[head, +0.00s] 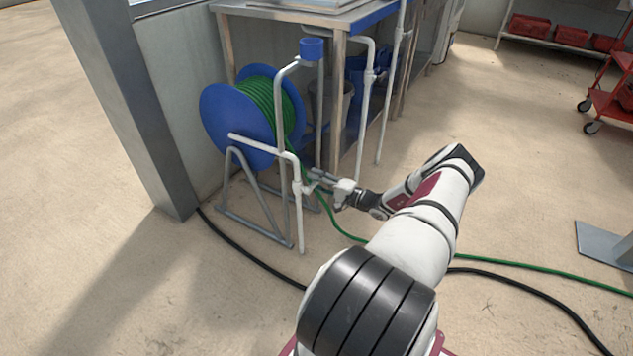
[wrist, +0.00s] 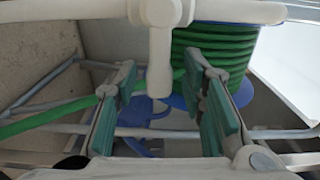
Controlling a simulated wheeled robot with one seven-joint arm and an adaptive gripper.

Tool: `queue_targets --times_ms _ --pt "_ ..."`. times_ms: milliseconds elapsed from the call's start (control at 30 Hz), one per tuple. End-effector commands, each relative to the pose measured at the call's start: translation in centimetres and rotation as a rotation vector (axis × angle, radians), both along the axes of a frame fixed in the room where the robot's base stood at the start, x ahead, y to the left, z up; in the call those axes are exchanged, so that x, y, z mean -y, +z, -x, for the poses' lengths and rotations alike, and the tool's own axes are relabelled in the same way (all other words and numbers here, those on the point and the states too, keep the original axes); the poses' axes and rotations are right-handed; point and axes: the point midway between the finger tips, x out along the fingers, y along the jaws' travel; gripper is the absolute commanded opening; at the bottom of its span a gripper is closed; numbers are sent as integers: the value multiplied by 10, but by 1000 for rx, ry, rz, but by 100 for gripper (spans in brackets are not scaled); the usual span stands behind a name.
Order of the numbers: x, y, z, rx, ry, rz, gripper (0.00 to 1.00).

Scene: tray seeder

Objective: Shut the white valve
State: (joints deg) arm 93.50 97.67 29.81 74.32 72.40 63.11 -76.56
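The white valve (head: 299,187) sits on an upright white pipe in front of the hose reel. In the wrist view a white stub, likely the valve's handle (wrist: 160,60), hangs down from a level white pipe (wrist: 85,10). My gripper (head: 317,181) reaches in from the right, close to the valve. In the wrist view my gripper (wrist: 161,72) is open, its green-padded fingers on either side of the stub's lower end. Gaps show on both sides, and neither pad appears to touch it. The head view is too small to show the handle clearly.
A blue reel (head: 225,120) with green hose (head: 268,105) stands behind the pipe on a grey frame. A metal table (head: 340,20) is behind it, with more white pipes (head: 366,100) to the right. A grey post (head: 135,100) is at left. Hoses cross the open floor.

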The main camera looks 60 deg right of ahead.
Motion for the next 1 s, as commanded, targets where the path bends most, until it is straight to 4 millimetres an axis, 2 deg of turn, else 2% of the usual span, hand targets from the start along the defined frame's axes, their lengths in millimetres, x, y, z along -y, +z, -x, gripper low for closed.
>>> queue_targets --times_ms 133,233,500,700,833,1000 --pt "1 0 7 0 -1 0 37" --pt "2 0 21 -1 -2 -1 37" --pt "7 0 76 -1 -2 0 37" --pt "9 0 106 -1 -1 0 37" --pt "9 0 117 0 -1 -1 37" --pt "9 0 120 0 0 0 37"
